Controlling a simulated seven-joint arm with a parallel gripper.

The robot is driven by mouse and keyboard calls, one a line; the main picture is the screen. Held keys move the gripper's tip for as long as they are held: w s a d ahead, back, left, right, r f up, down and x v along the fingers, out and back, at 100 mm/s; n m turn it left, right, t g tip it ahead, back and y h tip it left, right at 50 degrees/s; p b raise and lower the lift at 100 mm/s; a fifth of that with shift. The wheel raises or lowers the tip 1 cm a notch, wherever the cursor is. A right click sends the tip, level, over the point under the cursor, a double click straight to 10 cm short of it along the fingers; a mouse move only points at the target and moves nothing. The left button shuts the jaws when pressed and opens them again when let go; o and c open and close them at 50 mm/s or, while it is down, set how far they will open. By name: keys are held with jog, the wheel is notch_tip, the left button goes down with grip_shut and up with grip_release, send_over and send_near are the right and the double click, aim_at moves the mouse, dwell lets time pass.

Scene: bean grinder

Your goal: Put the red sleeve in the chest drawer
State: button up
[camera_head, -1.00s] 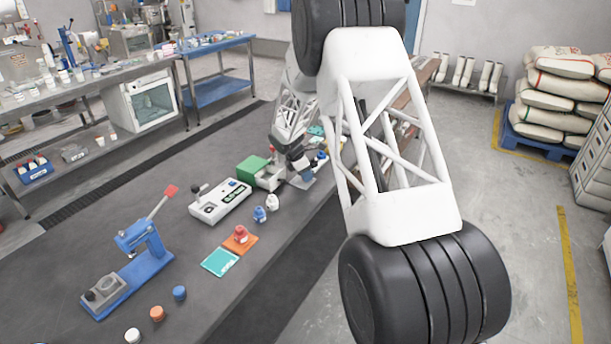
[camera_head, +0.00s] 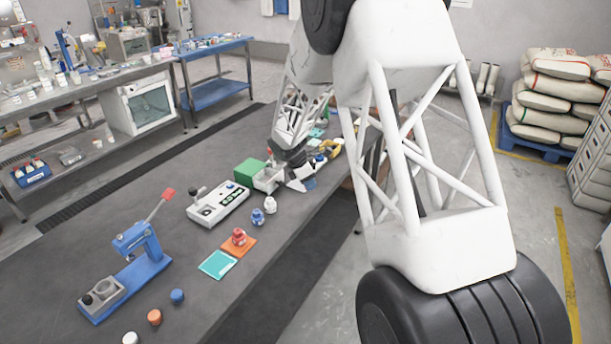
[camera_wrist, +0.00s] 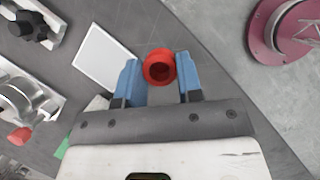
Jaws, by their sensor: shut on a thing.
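My gripper (camera_wrist: 162,84) has two blue fingers shut on the red sleeve (camera_wrist: 160,66), a short red ring with a dark opening. The sleeve sits between the fingertips in the wrist view. In the head view my gripper (camera_head: 301,183) is just right of the green chest (camera_head: 250,171). The chest's pale drawer (camera_head: 267,181) stands out on the side facing the gripper. The sleeve cannot be made out in the head view. In the wrist view only a sliver of green (camera_wrist: 62,148) shows at lower left.
A white control box (camera_head: 218,205), a blue press (camera_head: 138,255), small blue and white pieces, and orange and teal mats (camera_head: 217,264) lie on the dark table nearer the camera. The table's right edge is close to the gripper. A white square (camera_wrist: 105,58) lies beside the fingers.

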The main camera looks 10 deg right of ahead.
jog(key=shift+s+a+r, duration=0.1)
jog(key=shift+s+r, duration=0.05)
jog(key=shift+s, duration=1.5)
jog(key=shift+s+a+r, duration=0.1)
jog(key=shift+s, duration=1.55)
jog(key=shift+w+r, duration=0.1)
jog(key=shift+w+r+m, duration=0.4)
jog(key=shift+m, duration=0.2)
jog(key=w+a+r+m+g+y, duration=0.2)
jog(key=w+r+m, duration=0.3)
jog(key=r+m, duration=0.3)
jog(key=w+a+r+m+g+y, duration=0.2)
jog(key=w+r+m, duration=0.3)
jog(key=r+m, duration=0.4)
jog(key=shift+w+a+m+g+y, duration=0.2)
jog(key=shift+w+m+g+y, duration=0.1)
jog(key=shift+w+m+g, duration=0.15)
